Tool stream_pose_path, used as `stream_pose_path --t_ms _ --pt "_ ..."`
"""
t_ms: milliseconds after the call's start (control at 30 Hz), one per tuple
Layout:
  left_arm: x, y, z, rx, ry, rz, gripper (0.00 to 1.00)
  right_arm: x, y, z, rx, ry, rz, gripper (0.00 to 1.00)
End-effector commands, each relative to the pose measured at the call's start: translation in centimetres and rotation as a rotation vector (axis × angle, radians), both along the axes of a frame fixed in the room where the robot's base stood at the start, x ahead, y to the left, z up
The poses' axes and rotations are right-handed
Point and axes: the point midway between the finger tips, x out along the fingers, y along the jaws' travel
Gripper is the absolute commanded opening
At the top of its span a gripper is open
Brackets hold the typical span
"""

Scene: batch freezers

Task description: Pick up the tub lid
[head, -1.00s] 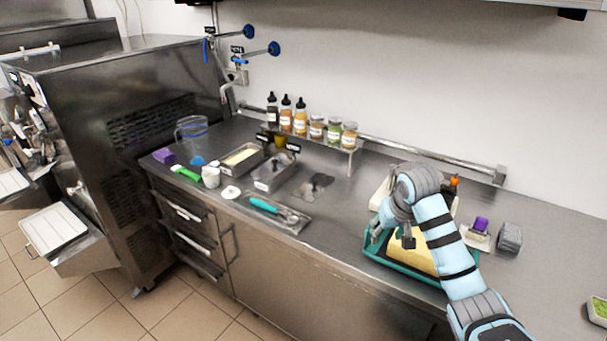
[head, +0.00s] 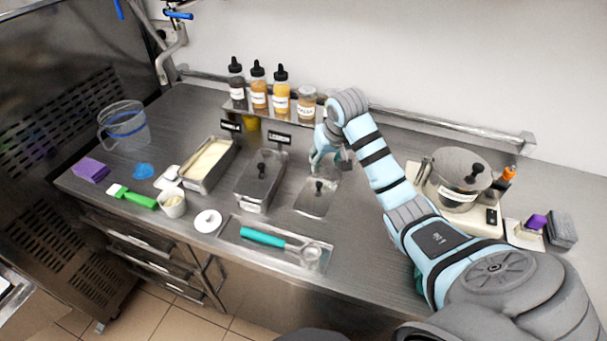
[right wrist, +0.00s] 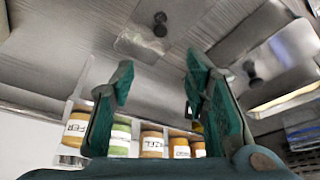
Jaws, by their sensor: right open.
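A flat steel lid (head: 312,203) with a black knob lies on the counter to the right of two steel tubs. In the right wrist view the lid (right wrist: 143,44) lies beyond my fingertips, with clear space between. My right gripper (head: 330,162) is just behind and above the lid in the head view, open and empty; its two green fingers (right wrist: 160,72) are spread apart. The left steel tub (head: 187,178) is uncovered with pale yellow contents. The other tub (head: 253,207) has a knobbed lid (head: 265,160) on it. My left gripper is out of view.
A shelf (head: 290,125) with bottles and jars stands behind. A tray (head: 250,255) with a turquoise-handled scoop (head: 265,238), a white cup (head: 172,203) and a white disc (head: 208,221) are in front. A lidded pot (head: 455,182) on a scale is at right.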

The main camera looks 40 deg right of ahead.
Motion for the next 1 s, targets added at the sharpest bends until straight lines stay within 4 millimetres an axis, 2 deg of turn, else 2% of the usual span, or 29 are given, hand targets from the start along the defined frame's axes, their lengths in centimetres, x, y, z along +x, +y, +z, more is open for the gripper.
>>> stream_pose_path --t_ms 167,300,500,667,800,933,1000 --pt "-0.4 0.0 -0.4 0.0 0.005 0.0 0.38 0.8 -0.6 -3.7 0.002 0.001 -0.004 0.42" --pt "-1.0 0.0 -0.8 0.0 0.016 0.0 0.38 2.2 -1.1 -7.2 0.002 0.003 -0.005 0.42" --pt "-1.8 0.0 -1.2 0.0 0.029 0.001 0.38 3.6 -1.2 -9.8 0.002 0.006 -0.003 0.42" --pt "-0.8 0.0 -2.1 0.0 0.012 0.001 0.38 4.9 -1.3 -12.7 0.0 0.005 -0.004 0.42" --pt "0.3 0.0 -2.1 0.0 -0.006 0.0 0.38 5.2 -1.5 -13.3 -0.002 0.003 -0.003 0.42" --pt "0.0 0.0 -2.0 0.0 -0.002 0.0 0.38 5.1 -1.5 -13.2 -0.002 0.003 -0.003 0.42" --pt "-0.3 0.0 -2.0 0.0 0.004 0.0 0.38 5.1 -1.5 -13.2 -0.002 0.004 -0.003 0.31"
